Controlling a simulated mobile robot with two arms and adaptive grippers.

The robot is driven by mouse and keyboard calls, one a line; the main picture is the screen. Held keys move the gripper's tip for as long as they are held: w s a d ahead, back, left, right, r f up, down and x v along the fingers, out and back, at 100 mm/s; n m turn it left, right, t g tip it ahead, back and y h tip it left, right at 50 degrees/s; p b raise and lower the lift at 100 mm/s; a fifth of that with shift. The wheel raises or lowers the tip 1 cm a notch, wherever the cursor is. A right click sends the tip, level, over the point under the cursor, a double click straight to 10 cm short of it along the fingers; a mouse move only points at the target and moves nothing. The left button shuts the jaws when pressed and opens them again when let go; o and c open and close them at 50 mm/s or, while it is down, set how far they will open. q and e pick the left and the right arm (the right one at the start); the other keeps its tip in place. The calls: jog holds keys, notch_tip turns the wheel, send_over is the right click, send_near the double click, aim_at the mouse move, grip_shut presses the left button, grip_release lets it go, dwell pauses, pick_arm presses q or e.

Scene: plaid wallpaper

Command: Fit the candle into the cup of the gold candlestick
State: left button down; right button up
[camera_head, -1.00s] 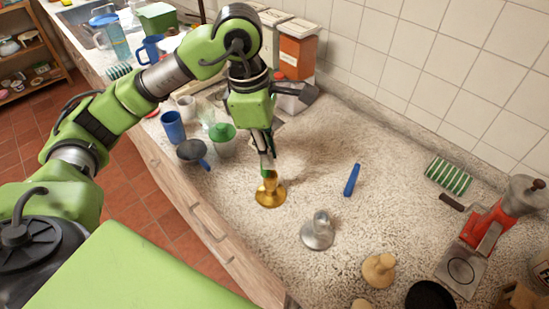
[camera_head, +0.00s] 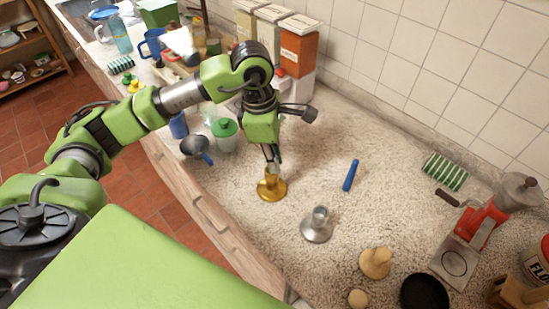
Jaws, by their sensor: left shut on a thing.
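The gold candlestick (camera_head: 272,190) stands upright on the speckled counter, left of its middle. My left gripper (camera_head: 272,166) points down right over it, with its fingertips at the cup. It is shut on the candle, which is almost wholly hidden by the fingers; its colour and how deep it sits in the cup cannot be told. My right gripper is not in view.
A silver candlestick (camera_head: 317,226) stands to the right, with a blue bar (camera_head: 350,175) lying behind it. A green-lidded jar (camera_head: 225,135) and dark pan (camera_head: 196,147) stand behind left. Wooden pieces (camera_head: 375,262) and a red grinder (camera_head: 480,228) are at the right.

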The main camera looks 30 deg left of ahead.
aim_at(268, 171)
pick_arm(q)
jog(key=c, duration=2.1)
grip_release()
jog(key=shift+o, duration=0.3)
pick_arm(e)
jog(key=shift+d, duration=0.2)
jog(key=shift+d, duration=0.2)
